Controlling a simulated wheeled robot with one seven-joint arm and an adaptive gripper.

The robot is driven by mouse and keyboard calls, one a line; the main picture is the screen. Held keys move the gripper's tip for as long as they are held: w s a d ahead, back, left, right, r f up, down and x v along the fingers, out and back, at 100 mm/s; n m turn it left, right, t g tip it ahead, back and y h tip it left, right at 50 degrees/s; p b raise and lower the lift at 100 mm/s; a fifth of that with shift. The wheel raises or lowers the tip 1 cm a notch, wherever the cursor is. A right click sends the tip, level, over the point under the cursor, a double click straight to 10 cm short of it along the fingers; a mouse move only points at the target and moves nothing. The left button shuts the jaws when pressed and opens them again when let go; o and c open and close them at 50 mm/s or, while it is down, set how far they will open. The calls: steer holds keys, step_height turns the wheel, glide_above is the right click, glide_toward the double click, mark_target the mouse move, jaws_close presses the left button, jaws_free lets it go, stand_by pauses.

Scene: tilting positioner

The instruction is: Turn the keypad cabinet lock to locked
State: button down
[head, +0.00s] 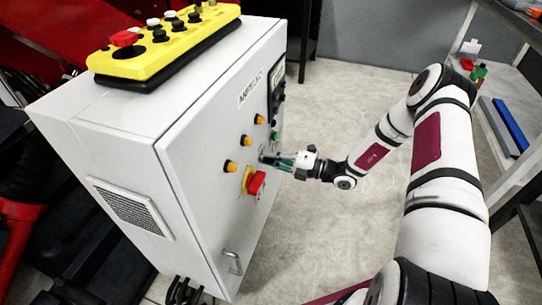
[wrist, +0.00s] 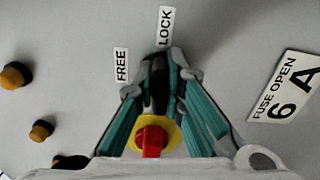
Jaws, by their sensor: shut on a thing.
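The grey control cabinet (head: 205,150) stands at the left in the head view, its door facing right. My gripper (head: 272,159) is at the door, beside the red and yellow stop switch. In the wrist view the teal fingers of my gripper (wrist: 160,84) are closed around a dark lock handle (wrist: 158,88). The handle's far end lies just below the LOCK label (wrist: 166,27) and right of the FREE label (wrist: 121,65). The fingers hide the sides of the handle, and the lock is too small to make out in the head view.
The red stop switch (head: 257,183) on its yellow plate sits close to my fingers. Orange buttons (head: 231,167) and a door handle (head: 233,262) are also on the door. A yellow control box (head: 160,45) lies on top. A shelf (head: 505,120) stands at the right; the floor between is clear.

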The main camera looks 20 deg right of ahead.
steer(key=shift+m, duration=0.5)
steer(key=c, duration=1.7)
jaws_free()
steer(key=shift+o, duration=0.2)
steer(key=v, duration=1.2)
